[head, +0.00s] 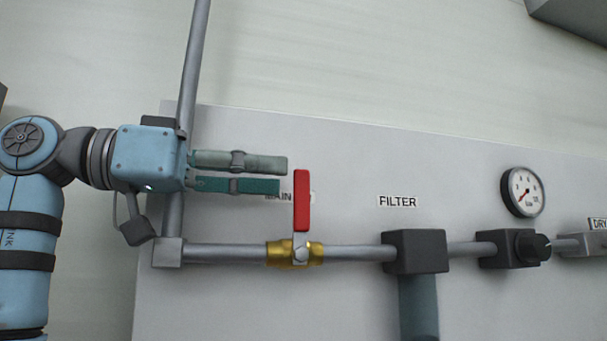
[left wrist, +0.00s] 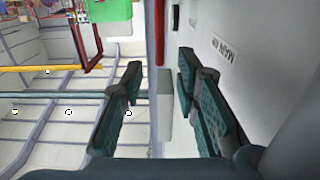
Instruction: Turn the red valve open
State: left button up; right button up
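The red valve handle (head: 302,200) stands upright in the head view, at right angles to the horizontal pipe. It rises from a brass valve body (head: 281,254) on that pipe. My left gripper (head: 283,176) is just left of the handle's upper part, its fingers pointing right towards it and apart from it in the picture. In the left wrist view the fingers of the left gripper (left wrist: 160,68) are wide apart with nothing held. A narrow red strip (left wrist: 159,30) shows beyond them, probably the handle. My right gripper is not in view.
The horizontal pipe (head: 222,253) runs to a dark filter block (head: 416,251) and a regulator knob (head: 533,246). A round gauge (head: 523,192) sits above. A vertical pipe (head: 194,60) stands behind my left wrist. The panel (head: 420,155) above the pipe is mostly clear.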

aim_at(302, 170)
pick_arm(q)
jog(key=p+x, duration=0.1)
jog(key=x, duration=0.4)
grip_shut()
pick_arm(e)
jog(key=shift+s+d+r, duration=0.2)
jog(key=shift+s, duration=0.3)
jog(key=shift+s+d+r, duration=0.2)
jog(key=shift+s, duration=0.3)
